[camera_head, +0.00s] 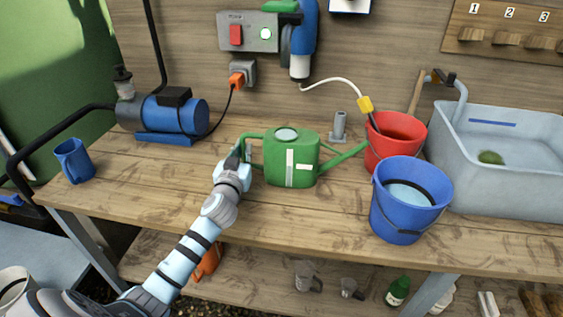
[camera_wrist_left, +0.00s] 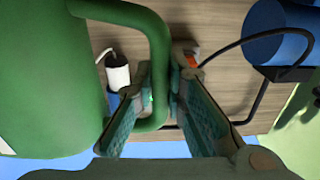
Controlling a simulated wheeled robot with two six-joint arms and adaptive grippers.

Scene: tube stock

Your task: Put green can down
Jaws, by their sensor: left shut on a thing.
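The green watering can (camera_head: 292,158) is upright at the middle of the wooden workbench, its spout pointing right toward the red bucket. Whether its base touches the bench or is slightly above it, I cannot tell. My left gripper (camera_head: 238,163) is shut on the can's handle at the left side. In the left wrist view the handle (camera_wrist_left: 158,60) runs between the two fingers of the gripper (camera_wrist_left: 160,100), and the can's body (camera_wrist_left: 45,90) fills the left. My right gripper does not show.
A red bucket (camera_head: 396,142) and a blue bucket (camera_head: 408,205) stand right of the can, beside a grey basin (camera_head: 500,185). A blue pump (camera_head: 175,115) and blue jug (camera_head: 74,160) are at the left. Bench around (camera_head: 310,218) in front of the can is clear.

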